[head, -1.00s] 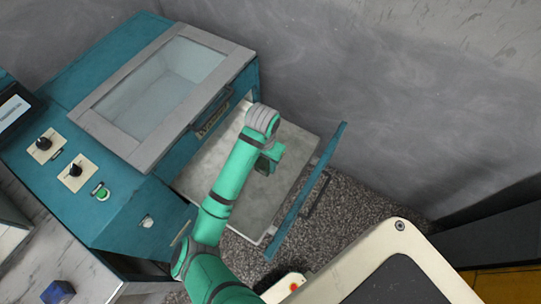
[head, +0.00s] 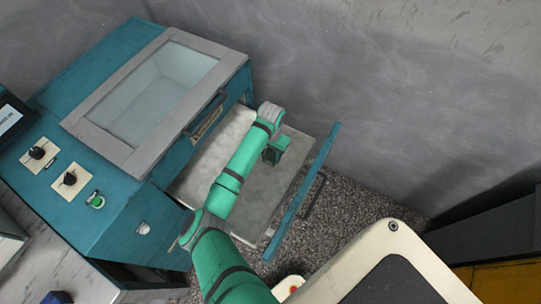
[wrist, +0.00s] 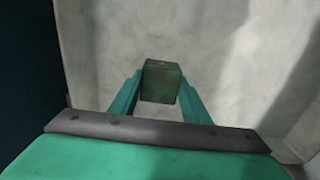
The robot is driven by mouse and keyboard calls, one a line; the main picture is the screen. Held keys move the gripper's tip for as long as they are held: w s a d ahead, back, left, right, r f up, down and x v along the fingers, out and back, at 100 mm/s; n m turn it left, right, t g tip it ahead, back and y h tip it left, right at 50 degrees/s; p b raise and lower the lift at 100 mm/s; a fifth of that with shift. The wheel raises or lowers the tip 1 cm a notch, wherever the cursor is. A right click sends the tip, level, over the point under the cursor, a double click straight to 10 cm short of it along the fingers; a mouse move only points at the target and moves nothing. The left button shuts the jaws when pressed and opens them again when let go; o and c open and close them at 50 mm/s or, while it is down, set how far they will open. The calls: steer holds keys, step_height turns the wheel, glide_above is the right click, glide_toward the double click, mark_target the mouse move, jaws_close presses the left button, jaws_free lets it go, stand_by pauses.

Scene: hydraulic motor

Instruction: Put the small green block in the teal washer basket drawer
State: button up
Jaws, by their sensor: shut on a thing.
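The small green block (wrist: 161,82) is dark green and sits between the two teal fingers of my gripper (wrist: 160,95) in the wrist view. My gripper is shut on it. In the head view my gripper (head: 271,157) hangs over the open drawer (head: 215,165) of the teal washer (head: 130,215). The drawer has a pale grey floor, which also fills the wrist view behind the block (wrist: 240,40). I cannot tell how high the block is above the drawer floor.
The drawer's teal front panel (head: 302,192) stands out to the right, with a handle on its outer side. The washer's glass lid (head: 155,90) is closed. A blue object (head: 57,297) is on the counter at lower left. A grey wall (head: 400,90) lies behind.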

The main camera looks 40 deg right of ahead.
mark_target(271, 154)
steer(key=shift+w+a+f, duration=0.1)
steer(key=shift+w+f, duration=0.05)
steer(key=shift+f, duration=0.7)
steer(key=o, duration=1.4)
steer(key=shift+r, duration=0.5)
step_height(271, 154, up, 10)
steer(key=shift+r, duration=0.65)
